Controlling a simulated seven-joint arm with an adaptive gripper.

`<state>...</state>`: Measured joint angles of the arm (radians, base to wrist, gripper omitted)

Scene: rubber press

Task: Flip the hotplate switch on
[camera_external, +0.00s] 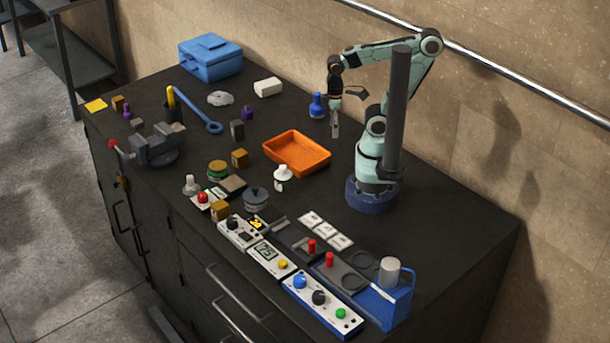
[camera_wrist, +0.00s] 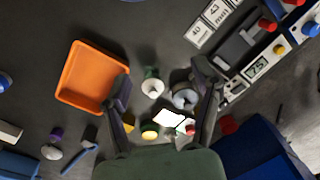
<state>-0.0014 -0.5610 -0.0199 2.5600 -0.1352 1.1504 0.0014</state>
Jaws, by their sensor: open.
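No label names the hotplate, and I cannot tell which switch belongs to it. A white panel (camera_external: 322,302) with a blue knob, a dark knob and a green button lies at the front edge. Left of it are a white unit (camera_external: 270,258) with a display and yellow button, also in the wrist view (camera_wrist: 263,62), and a small panel (camera_external: 239,232) with a dark knob. Two red handles (camera_external: 329,260) stand on dark plates behind the panels. My gripper (camera_external: 347,112) is open and empty above the back of the table, apart from all panels; its fingers show in the wrist view (camera_wrist: 162,88).
An orange tray (camera_external: 297,153), a white bottle (camera_external: 283,179) and a grey lidded pot (camera_external: 256,199) lie between my gripper and the panels. A blue stand with a white cylinder (camera_external: 390,270) is at the right. A blue toolbox (camera_external: 210,60) is far left. White cards (camera_external: 325,231) lie behind the red handles.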

